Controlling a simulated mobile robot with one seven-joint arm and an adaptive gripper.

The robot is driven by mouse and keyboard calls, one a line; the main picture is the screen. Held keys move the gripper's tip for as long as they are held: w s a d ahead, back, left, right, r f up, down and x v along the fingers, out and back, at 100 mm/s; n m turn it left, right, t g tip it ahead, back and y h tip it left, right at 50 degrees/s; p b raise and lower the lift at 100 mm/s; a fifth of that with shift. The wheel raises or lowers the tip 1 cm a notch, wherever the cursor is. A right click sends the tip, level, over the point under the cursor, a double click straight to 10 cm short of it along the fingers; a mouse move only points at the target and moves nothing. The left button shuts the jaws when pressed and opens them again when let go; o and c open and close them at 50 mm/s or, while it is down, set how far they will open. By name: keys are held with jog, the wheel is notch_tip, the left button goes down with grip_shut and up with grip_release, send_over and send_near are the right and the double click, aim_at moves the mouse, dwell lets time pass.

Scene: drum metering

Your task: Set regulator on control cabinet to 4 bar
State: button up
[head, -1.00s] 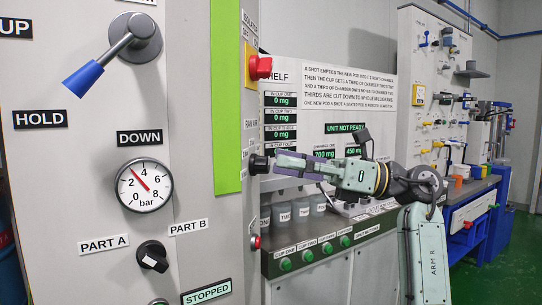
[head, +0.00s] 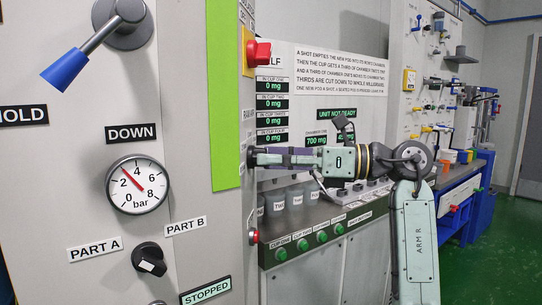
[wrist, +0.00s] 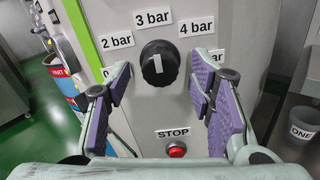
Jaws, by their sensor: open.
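The regulator knob (wrist: 159,63) is round and black, on the grey side face of the control cabinet (wrist: 180,100). Its white mark points straight up at the 3 bar label (wrist: 153,17). The 4 bar label (wrist: 196,26) is to its upper right, the 2 bar label (wrist: 117,40) to its upper left. My gripper (wrist: 159,76) is open, with one purple-padded finger on each side of the knob and gaps between. The gauge (head: 138,186) needle points between 2 and 4.
A red STOP button (wrist: 176,151) sits below the knob. A red isolator switch (head: 257,52) is above my gripper in the head view. The bench with cups (head: 297,197) lies below my arm.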

jog(key=shift+a, duration=0.45)
jog(key=shift+c, duration=0.3)
jog(key=c, duration=1.1)
